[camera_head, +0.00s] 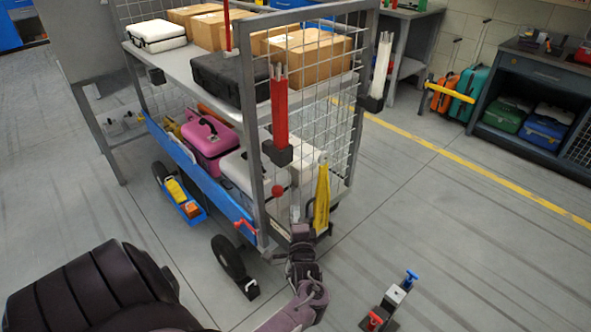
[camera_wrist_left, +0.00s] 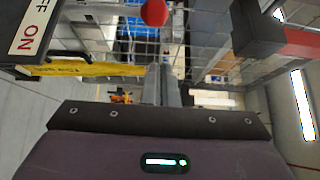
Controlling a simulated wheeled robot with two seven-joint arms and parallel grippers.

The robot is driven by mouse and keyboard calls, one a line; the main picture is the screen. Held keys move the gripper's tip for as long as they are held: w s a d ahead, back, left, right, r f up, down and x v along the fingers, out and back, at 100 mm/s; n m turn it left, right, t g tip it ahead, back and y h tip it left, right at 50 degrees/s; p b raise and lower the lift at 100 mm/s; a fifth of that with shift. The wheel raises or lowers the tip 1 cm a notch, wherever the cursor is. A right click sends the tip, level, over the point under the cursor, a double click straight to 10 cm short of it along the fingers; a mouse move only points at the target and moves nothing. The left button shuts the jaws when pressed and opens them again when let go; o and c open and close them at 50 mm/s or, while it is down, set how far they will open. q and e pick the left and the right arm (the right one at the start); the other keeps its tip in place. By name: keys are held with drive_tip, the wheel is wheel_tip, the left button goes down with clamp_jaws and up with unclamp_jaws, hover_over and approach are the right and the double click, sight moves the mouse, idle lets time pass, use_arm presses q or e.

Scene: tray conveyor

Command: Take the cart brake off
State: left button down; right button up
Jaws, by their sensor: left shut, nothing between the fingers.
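The cart (camera_head: 262,215) is a grey frame with mesh ends and a blue lower edge. A red ball knob (camera_head: 277,191) shows at its near end, and again at the top of the left wrist view (camera_wrist_left: 154,12). A plate marked ON and OFF (camera_wrist_left: 30,27) is at the upper left of the wrist view; which mark the knob stands at I cannot tell. My left gripper (camera_head: 300,236) is shut and empty, low at the cart's near end, below and right of the knob. Its fingertips are hard to make out. My right gripper is out of view.
A black block (camera_head: 251,288) sits by the near wheel (camera_head: 228,257). A dark fixture with knobs (camera_head: 391,302) stands at the lower right. The floor at right is mostly open.

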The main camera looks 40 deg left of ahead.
use_arm(q)
drive_tip(key=v, duration=0.6)
drive_tip(key=shift+r, duration=0.25)
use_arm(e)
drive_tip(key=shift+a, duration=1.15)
use_arm(q)
drive_tip(key=shift+d, duration=0.15)
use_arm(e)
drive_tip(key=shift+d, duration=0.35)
